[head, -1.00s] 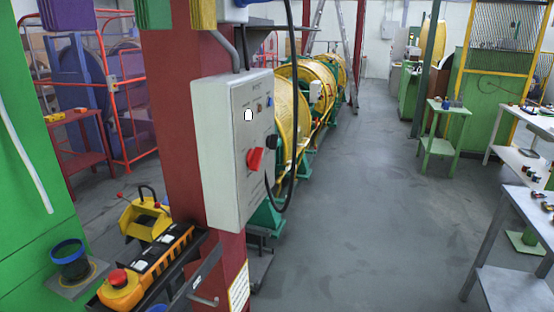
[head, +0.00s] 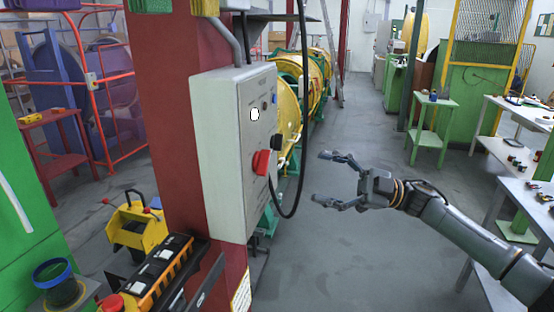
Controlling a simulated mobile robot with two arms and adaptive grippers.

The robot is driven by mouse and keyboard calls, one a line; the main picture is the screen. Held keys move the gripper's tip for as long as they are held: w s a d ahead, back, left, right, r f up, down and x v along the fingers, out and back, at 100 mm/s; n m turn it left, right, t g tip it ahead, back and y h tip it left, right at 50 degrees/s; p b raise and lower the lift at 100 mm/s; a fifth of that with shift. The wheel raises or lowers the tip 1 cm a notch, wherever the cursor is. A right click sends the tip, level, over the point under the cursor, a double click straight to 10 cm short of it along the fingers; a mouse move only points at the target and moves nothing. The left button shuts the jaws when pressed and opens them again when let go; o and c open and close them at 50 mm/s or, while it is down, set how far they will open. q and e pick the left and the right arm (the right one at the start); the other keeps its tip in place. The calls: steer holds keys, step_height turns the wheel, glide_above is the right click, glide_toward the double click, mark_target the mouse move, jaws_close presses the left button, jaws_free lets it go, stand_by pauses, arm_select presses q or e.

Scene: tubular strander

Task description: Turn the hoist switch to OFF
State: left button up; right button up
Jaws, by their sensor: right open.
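A pale grey control box (head: 222,150) is fixed to a red column at the middle left. Its right-hand face carries a large red rotary knob (head: 262,163), a smaller black knob (head: 277,142) and small lamps or buttons above. I cannot read the labels, so which knob is the hoist switch and its setting are unclear. My right gripper (head: 322,178) is open and empty, to the right of the box and apart from it, with its fingers pointing left towards the red knob. My left gripper is not in view.
A black cable (head: 303,120) loops down between the box and my right gripper. A yellow-and-black hoist pendant (head: 160,268) lies on a bracket at the lower left. White tables (head: 515,150) stand at the right. The grey floor in the middle is clear.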

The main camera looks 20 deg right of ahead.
mark_target(268, 163)
steer(key=p+x, duration=0.4)
steer(key=x, duration=0.6)
steer(key=shift+a+r, duration=0.1)
steer(key=shift+w+a, duration=0.2)
steer(key=shift+a, duration=0.35)
steer(key=c, duration=1.2)
